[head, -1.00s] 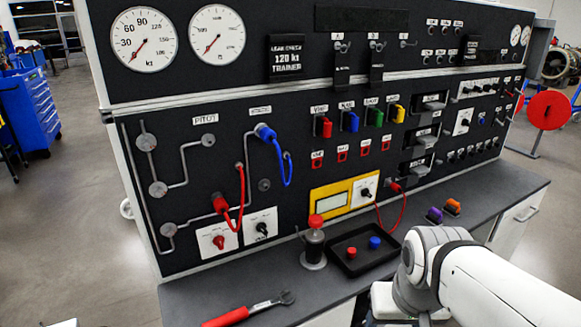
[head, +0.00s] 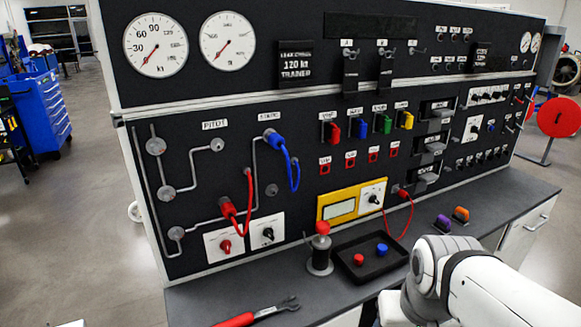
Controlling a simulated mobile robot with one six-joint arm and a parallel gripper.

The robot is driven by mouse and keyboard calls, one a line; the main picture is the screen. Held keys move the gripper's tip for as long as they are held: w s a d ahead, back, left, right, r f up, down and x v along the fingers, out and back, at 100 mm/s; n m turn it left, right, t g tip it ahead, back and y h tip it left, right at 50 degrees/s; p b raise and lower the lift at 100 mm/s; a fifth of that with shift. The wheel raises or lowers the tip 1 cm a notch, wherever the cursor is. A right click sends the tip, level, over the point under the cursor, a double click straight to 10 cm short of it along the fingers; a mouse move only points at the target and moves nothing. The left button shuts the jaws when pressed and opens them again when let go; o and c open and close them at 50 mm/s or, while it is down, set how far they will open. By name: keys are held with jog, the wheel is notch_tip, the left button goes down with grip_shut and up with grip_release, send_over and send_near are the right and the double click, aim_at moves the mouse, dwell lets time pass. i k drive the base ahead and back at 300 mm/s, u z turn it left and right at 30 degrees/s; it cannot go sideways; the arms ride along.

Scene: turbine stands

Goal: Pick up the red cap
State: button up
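A small red cap (head: 358,259) stands in a shallow black tray (head: 362,279) on the dark bench top. A blue cap (head: 382,249) stands to its right in the same tray. Part of my white arm shows at the lower right, close to the right side of the tray. My gripper is outside this view, so its state and its distance from the red cap do not show.
A hand pump with a red knob (head: 321,241) stands left of the tray. A wrench with a red handle (head: 258,312) lies at the front left. Purple (head: 442,223) and orange (head: 461,214) pieces lie at the right. The upright panel (head: 300,195) closes off the back.

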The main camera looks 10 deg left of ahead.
aim_at(358, 259)
jog(key=u, duration=0.2)
jog(key=k, duration=0.35)
jog(key=z, duration=0.85)
jog(key=i, duration=1.1)
jog(key=u, duration=0.55)
